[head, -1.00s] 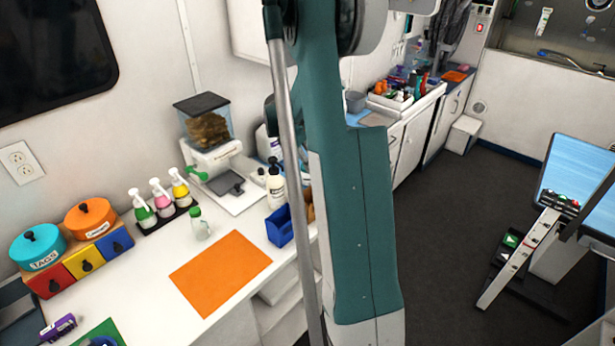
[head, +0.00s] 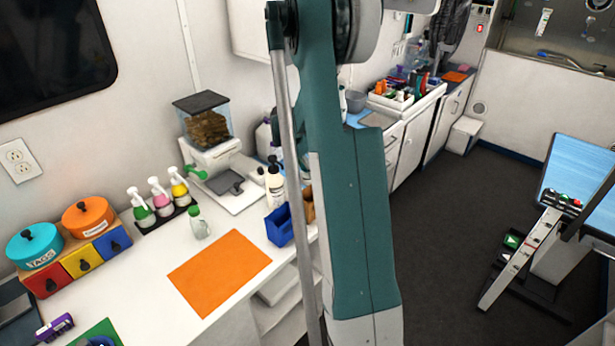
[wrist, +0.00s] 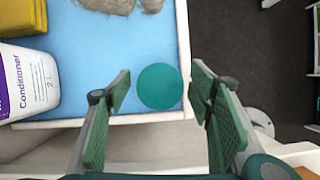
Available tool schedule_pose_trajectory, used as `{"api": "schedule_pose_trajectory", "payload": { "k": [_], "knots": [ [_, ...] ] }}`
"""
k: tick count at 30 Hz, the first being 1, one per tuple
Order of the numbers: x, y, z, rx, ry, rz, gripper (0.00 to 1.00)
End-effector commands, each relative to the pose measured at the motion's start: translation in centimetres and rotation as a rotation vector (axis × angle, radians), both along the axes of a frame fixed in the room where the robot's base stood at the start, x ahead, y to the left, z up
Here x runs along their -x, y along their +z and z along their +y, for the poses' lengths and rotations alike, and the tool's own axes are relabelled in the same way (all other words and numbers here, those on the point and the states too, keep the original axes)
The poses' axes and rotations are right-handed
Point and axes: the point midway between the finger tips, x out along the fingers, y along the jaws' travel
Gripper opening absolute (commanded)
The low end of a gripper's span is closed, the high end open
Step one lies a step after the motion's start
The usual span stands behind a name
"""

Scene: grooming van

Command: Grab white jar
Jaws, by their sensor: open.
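In the wrist view, my gripper (wrist: 161,84) is open, its green-padded fingers on either side of a round teal disc (wrist: 160,87). The disc sits at the front edge of a blue mat and looks like a lid seen from above. No jar body shows under it, so I cannot tell whether it is the white jar. The fingers appear apart from it. In the head view, a small whitish container with a green top (head: 199,224) stands on the near counter. My arm hides the gripper there.
A yellow item (wrist: 22,14) and grey fur (wrist: 105,4) lie behind. Dark floor (wrist: 245,50) is at right. An orange mat (head: 220,271) lies on the near counter.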

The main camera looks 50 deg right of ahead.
Motion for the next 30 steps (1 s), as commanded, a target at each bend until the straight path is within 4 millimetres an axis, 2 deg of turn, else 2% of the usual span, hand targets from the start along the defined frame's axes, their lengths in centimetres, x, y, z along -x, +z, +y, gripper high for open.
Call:
{"api": "schedule_pose_trajectory", "payload": {
  "k": [17,23,26,30],
  "knots": [
    [0.02,-0.1,-0.02,0.0,0.0,0.0,0.53],
    [0.03,-0.1,-0.02,0.0,0.0,0.0,0.26],
    [0.04,-0.09,-0.02,0.0,0.0,0.0,0.22],
    [0.04,-0.09,-0.02,0.0,0.0,0.0,0.22]
  ]
}}
